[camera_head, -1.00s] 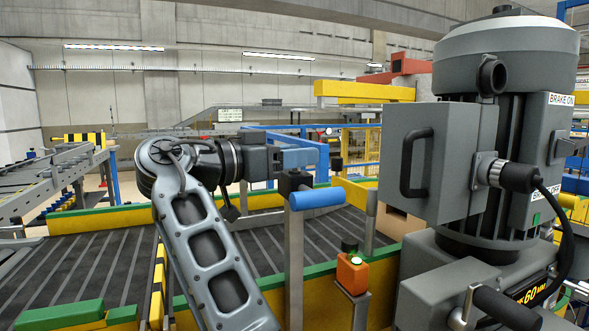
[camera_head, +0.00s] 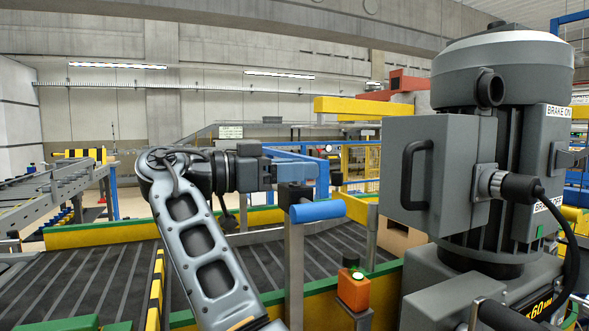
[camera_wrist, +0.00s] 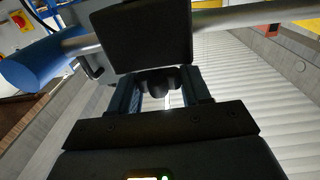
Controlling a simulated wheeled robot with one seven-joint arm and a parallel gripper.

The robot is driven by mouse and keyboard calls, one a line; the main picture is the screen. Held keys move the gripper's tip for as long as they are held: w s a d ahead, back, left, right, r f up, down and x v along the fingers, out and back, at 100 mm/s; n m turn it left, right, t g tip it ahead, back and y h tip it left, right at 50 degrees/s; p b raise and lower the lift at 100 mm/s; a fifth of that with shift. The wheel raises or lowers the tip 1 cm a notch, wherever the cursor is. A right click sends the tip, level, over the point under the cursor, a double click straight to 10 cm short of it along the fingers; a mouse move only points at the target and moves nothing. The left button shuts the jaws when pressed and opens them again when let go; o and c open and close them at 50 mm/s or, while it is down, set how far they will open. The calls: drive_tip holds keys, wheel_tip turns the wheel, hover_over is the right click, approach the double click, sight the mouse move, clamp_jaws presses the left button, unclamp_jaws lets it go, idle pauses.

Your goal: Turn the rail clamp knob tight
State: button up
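My gripper (camera_head: 308,170) reaches right, level, above a grey post (camera_head: 295,255) topped by a blue cylinder (camera_head: 317,210). In the wrist view, my two fingers (camera_wrist: 161,95) stand apart. A small dark knob (camera_wrist: 160,82) sits between their far ends, below a large dark block (camera_wrist: 140,38). I cannot tell whether the fingers press on the knob or only stand around it. A small dark part shows just right of my fingertips in the head view; the fingers and wrist hide most of the clamp there. The blue cylinder also shows at left in the wrist view (camera_wrist: 35,70).
A big grey motor housing (camera_head: 440,175) with a handle stands close on the right. A slatted conveyor (camera_head: 110,275) with yellow-green edges runs underneath. A metal rail (camera_wrist: 235,20) crosses the wrist view.

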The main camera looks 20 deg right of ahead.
drive_tip(key=shift+o, duration=1.3)
drive_tip(key=a, duration=0.7)
drive_tip(key=shift+a+b, duration=0.3)
drive_tip(key=shift+a, duration=0.1)
drive_tip(key=shift+w, duration=0.1)
